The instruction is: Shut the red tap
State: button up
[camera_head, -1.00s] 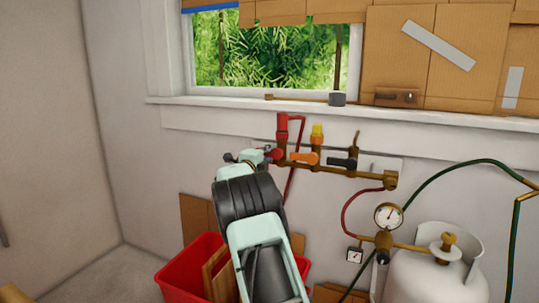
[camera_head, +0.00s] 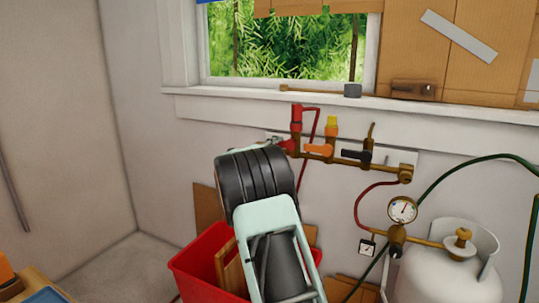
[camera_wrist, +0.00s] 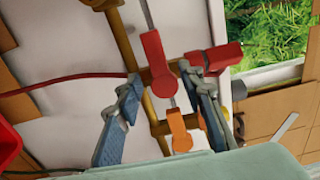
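The red tap (camera_wrist: 157,55) has a flat red lever on a brass pipe; in the head view a small part of it (camera_head: 288,146) shows just beyond my arm. In the wrist view my gripper (camera_wrist: 160,79) is open, with one grey-blue finger on each side of the lever's rounded end. The fingers are apart; I cannot tell whether either touches the lever. In the head view the gripper is almost wholly hidden behind my dark wrist link.
An orange tap (camera_head: 319,150) and a black tap (camera_head: 356,155) sit right of the red one on the same brass pipe (camera_head: 380,170). A red hose fitting (camera_wrist: 215,58) is close beside my right finger. Below are a red bin (camera_head: 195,277) and a white gas cylinder (camera_head: 440,277).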

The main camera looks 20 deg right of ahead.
jog(key=v, duration=0.6)
jog(key=shift+s, duration=0.1)
